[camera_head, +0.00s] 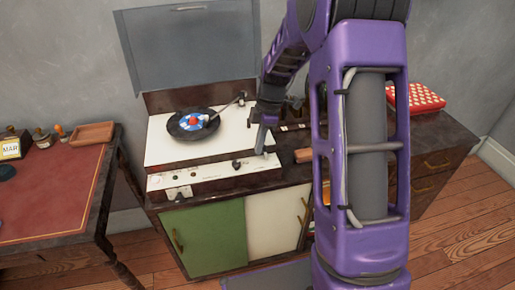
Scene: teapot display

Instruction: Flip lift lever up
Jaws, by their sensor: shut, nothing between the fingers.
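A white record player (232,139) with its lid raised stands on a low wooden cabinet. A black record (187,126) with a blue, white and red label lies on its platter. The tonearm (234,106) is at the platter's right, and its head end is over the record's right part. The lift lever is too small to make out for certain. My gripper (262,151) points down at the right side of the record player's deck, near its front edge. It is shut and empty. Whether it touches the deck I cannot tell. My purple arm hides the area to the right.
A red-topped desk (48,200) with a wooden tray (92,134) and stamps stands at the left. A red dotted box (425,98) is on the cabinet at the right. The raised lid (180,45) is behind the deck.

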